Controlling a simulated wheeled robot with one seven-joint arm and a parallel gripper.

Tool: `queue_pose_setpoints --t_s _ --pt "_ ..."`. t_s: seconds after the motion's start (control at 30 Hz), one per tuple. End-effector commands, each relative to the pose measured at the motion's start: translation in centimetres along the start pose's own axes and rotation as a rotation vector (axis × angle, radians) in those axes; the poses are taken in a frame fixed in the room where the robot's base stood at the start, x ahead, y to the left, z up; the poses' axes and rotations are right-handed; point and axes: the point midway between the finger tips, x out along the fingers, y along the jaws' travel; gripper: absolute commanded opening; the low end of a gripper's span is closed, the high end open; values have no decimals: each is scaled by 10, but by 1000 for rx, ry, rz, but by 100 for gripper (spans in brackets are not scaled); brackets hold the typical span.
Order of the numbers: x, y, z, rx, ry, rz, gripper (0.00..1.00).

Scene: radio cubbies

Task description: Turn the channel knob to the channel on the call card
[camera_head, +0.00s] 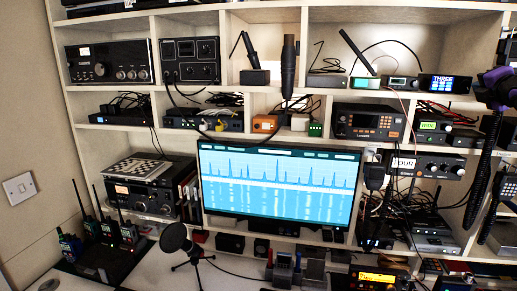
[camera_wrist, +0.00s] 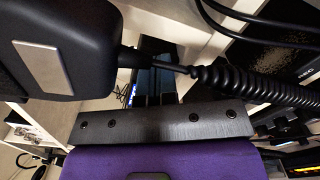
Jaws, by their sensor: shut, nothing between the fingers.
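A white card reading "FOUR" (camera_head: 403,163) sits at the left front of a dark radio (camera_head: 428,166) on the right-hand shelf. That radio has round knobs to the right of the card. A small blue display reading "THREE" (camera_head: 449,84) is lit on a unit in the cubby above. I cannot tell for certain which knob is the channel knob. My gripper (camera_head: 497,88), purple and black, is at the right edge of the head view, right of the display and apart from the radio. It is shut and empty. Its dark fingers also show in the wrist view (camera_wrist: 155,82).
A black handset (camera_wrist: 60,50) with a coiled cord (camera_wrist: 255,87) is close to my gripper in the wrist view. The cord (camera_head: 480,170) hangs below my gripper. Cubby dividers and a monitor (camera_head: 280,216) stand to the left; handheld radios (camera_head: 100,230) stand far left.

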Motion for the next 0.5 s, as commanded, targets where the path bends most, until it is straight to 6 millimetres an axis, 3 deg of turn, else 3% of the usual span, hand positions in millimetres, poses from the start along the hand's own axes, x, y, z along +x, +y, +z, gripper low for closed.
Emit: queue_pose_setpoints --t_s 0.03,0.5 --pt "6 18 1 0 0 37 0" --pt "5 31 -1 2 -1 40 0"
